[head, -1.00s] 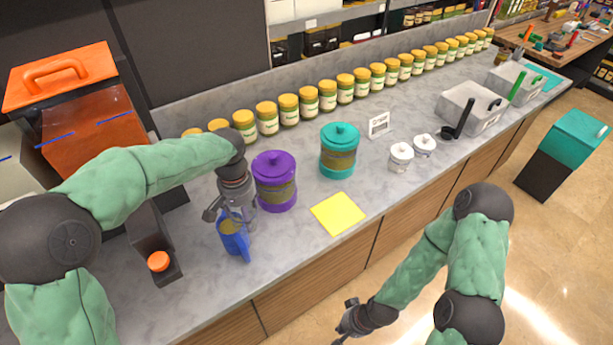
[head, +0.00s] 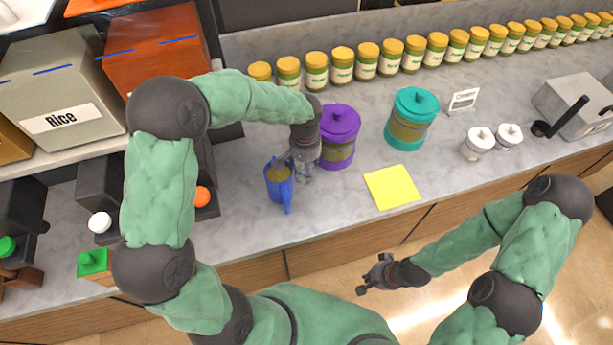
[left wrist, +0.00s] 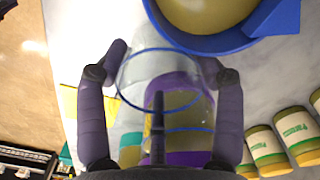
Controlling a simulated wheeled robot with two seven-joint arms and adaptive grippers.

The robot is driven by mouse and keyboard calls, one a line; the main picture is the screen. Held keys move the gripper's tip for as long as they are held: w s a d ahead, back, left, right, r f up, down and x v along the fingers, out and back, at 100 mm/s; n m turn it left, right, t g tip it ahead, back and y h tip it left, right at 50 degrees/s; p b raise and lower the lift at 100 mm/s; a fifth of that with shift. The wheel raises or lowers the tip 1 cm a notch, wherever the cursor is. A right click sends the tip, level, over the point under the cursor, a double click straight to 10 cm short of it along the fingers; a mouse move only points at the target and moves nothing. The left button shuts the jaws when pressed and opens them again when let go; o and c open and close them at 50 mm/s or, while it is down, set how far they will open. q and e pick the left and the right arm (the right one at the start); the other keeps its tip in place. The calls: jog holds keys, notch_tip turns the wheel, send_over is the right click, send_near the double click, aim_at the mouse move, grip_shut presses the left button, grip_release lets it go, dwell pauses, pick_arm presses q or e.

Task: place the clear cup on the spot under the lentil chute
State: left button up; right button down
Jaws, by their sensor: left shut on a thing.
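My left gripper (left wrist: 160,90) is closed around a clear cup (left wrist: 165,118) with thin blue rings, seen between the fingers in the left wrist view. In the head view the left gripper (head: 303,168) is over the counter, between a blue jug (head: 279,186) with yellowish contents and a purple-lidded jar (head: 339,130); the cup is hard to make out there. An orange dispenser (head: 155,55) stands at the left, with an orange-ended chute (head: 203,196) below it. My left arm hides part of that area. No lentil label is readable. My right gripper (head: 374,275) is empty, fingers apart, off the counter's front.
A grey dispenser labelled Rice (head: 60,110) stands left of the orange one, with a white-ended chute (head: 99,222). A teal jar (head: 411,118), a yellow sheet (head: 392,187) and white pots (head: 478,143) are to the right. Yellow-lidded jars line the back.

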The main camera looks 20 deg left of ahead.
pick_arm(q)
jog(key=shift+f+b, duration=0.35)
jog(key=shift+f, duration=2.65)
jog(key=shift+f, duration=0.15)
jog(key=o, duration=1.3)
jog(key=shift+c, duration=0.2)
